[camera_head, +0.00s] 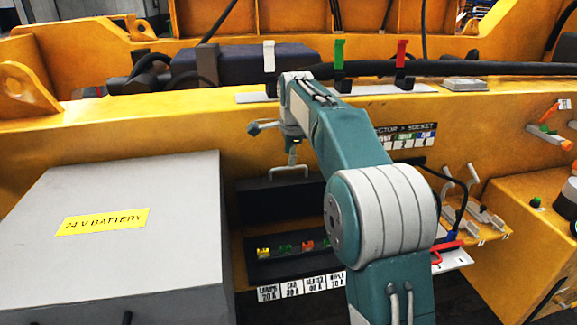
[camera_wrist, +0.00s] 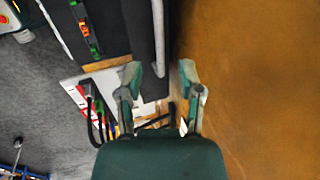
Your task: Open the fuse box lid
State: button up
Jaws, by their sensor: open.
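The fuse box (camera_head: 272,238) is a dark tray low on the yellow frame, with a row of coloured fuses (camera_head: 285,249) exposed. Its dark lid (camera_head: 268,203) stands raised behind the fuses, with a bar handle (camera_head: 290,172) along its upper part. My gripper (camera_head: 290,150) is open just above the handle, partly hidden by my arm. In the wrist view, my gripper (camera_wrist: 160,72) has its fingers apart and empty. The grey handle (camera_wrist: 158,35) ends between the fingertips in the picture; contact cannot be told. The fuses (camera_wrist: 84,28) show at upper left.
A grey 24 V battery box (camera_head: 110,250) stands at the left. White, green (camera_head: 339,55) and red clips stand on the ledge above. Labels (camera_head: 280,292) run below the fuses. Cables and a red-handled part (camera_head: 447,246) lie right of my arm.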

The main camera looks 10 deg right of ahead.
jog(key=v, duration=0.6)
jog(key=shift+d, duration=0.1)
jog(key=s+r+n+t, duration=0.1)
jog(key=s+n, duration=0.8)
jog(key=s, duration=1)
jog(key=s+f+n, duration=0.4)
jog(key=s+f, duration=0.1)
jog(key=s, duration=0.4)
jog(key=s+f+n+t, duration=0.1)
jog(key=s+f+n, duration=0.4)
jog(key=s, duration=0.4)
jog(key=shift+s+a+f, duration=0.2)
jog(key=shift+s+f, duration=0.15)
jog(key=shift+f, duration=0.4)
